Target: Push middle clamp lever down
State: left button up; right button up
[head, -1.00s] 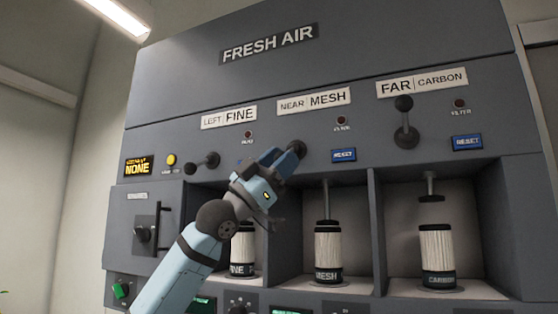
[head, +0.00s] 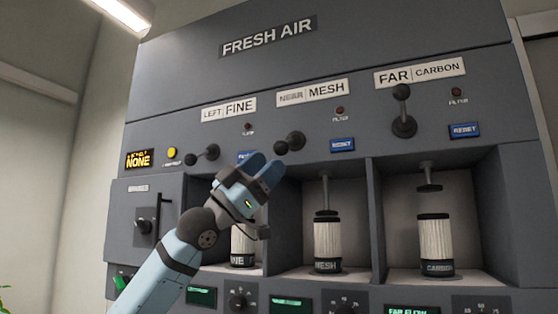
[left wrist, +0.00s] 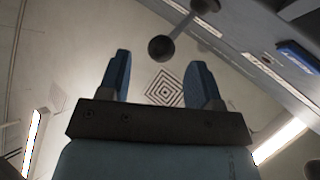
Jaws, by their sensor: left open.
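The middle clamp lever (head: 282,148) sits below the NEAR MESH label. Its dark ball knob points left and slightly below its pivot. The plunger (head: 325,195) under it rests on the MESH filter (head: 327,242). My left gripper (head: 264,167) is open and empty, its blue fingers just below and left of the knob, apparently apart from it. In the left wrist view a dark lever knob (left wrist: 161,48) shows beyond the open fingers (left wrist: 160,82), near the middle between them. My right gripper is not in view.
The left lever (head: 191,159) also points left. The right lever (head: 402,92) points up, its plunger (head: 429,180) raised above the CARBON filter (head: 435,243). A blue RESET button (head: 343,145) is right of the middle lever. My arm partly hides the FINE filter (head: 242,242).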

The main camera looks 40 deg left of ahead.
pick_arm(q)
jog(key=b+v, duration=0.3)
jog(key=v, duration=0.6)
jog(key=shift+d, duration=0.1)
